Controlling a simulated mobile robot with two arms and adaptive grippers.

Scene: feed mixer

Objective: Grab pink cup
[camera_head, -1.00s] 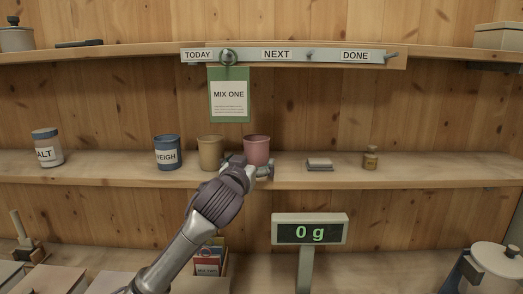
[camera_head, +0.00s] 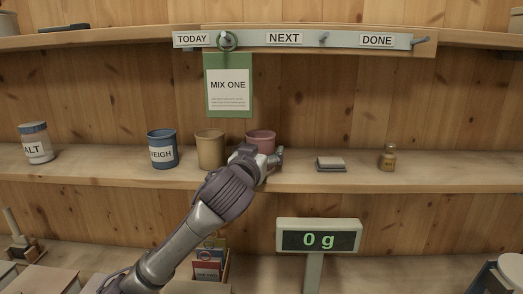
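The pink cup (camera_head: 261,138) stands upright on the middle shelf, right of a tan cup. Its lower part is hidden behind my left gripper (camera_head: 268,160), whose arm comes up from the bottom left. The gripper is directly in front of the cup at its lower half. One finger shows at the cup's right side; the other is hidden by the gripper's body. I cannot tell whether the fingers touch the cup. My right gripper is not in view.
The tan cup (camera_head: 210,150) is close on the left of the gripper, with a blue WEIGH cup (camera_head: 162,150) beyond it. A small grey block (camera_head: 331,164) and a small bottle (camera_head: 388,157) stand to the right. A scale display (camera_head: 318,239) reads 0 g below.

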